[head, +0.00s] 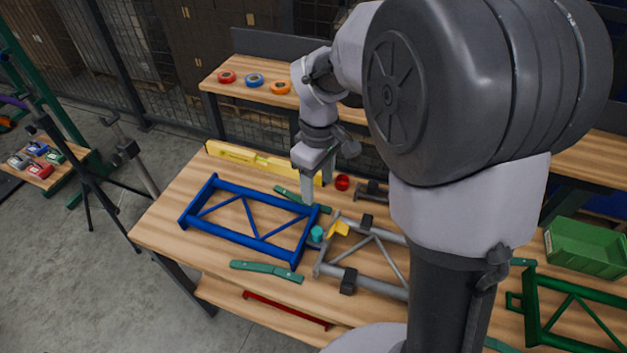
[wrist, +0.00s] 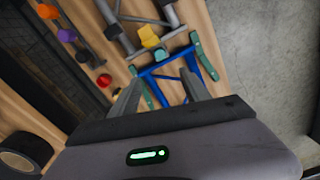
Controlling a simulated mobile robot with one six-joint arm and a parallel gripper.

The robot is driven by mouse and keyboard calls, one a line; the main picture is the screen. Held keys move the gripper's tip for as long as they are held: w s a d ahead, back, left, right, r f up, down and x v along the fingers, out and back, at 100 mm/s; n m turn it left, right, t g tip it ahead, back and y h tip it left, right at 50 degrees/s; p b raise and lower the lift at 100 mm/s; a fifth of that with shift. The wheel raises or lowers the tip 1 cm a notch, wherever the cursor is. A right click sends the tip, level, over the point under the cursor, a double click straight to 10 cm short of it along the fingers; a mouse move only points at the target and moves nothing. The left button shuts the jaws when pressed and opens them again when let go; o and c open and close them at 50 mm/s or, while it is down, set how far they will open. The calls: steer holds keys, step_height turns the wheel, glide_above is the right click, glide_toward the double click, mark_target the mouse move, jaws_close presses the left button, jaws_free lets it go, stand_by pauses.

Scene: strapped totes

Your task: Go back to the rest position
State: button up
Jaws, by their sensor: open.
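My gripper (head: 317,184) is above the wooden workbench (head: 180,225), over the right end of the blue frame (head: 232,242). In the wrist view its two fingers (wrist: 162,88) stand apart with nothing between them, and the blue frame (wrist: 188,68) shows beyond them. A grey frame (head: 372,285) with a yellow piece (head: 340,228) on it lies to the right, partly hidden by my arm. Green bars (head: 267,271) lie beside the blue frame. I cannot tell how far the fingertips are above the bench.
A yellow level (head: 245,158) lies along the bench's back edge. A red round part (head: 342,182) and a teal one (head: 317,234) are near the gripper. Tape rolls (head: 254,80) sit on the back shelf. A green bin (head: 588,248) and green frame (head: 575,310) are at right.

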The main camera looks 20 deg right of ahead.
steer(key=s+a+r+m+t, duration=0.1)
steer(key=s+r+m+t, duration=0.1)
steer(key=s, duration=0.4)
steer(key=s+a+r+m+t+y+b, duration=0.1)
steer(key=s+r+m+t, duration=0.1)
steer(key=s+m, duration=0.4)
steer(key=s+a+r+m+t+y+b, duration=0.1)
steer(key=s+a+r+m, duration=0.1)
steer(key=s+r+m, duration=0.2)
steer(key=s, duration=0.3)
steer(key=shift+r+t, duration=0.35)
steer(key=shift+t, duration=0.05)
